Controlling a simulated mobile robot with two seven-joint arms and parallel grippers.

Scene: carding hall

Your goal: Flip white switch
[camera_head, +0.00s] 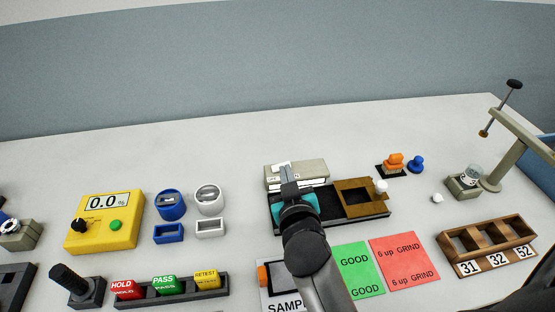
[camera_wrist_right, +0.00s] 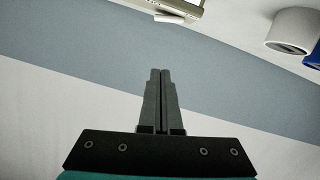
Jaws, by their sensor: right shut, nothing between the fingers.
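A beige box (camera_head: 312,171) with a white label strip stands behind the black tray at the middle of the table. A small white piece (camera_head: 281,167), which looks like the white switch, is at the box's left part. In the right wrist view a pale box edge (camera_wrist_right: 182,5) with a white tab (camera_wrist_right: 169,19) under it shows at the top. My right gripper (camera_head: 285,170) is shut and empty, its fingertips over or right at the white piece; I cannot tell whether they touch. In the wrist view its fingers (camera_wrist_right: 160,75) are together. My left gripper is not in view.
A black tray (camera_head: 361,219) with a brown frame (camera_head: 350,197) lies by my right arm. A yellow meter (camera_head: 73,238), blue and white sharpener-like pieces (camera_head: 171,204), green (camera_head: 358,270) and red (camera_head: 404,260) cards and a wooden rack (camera_head: 489,243) stand around. The back of the table is clear.

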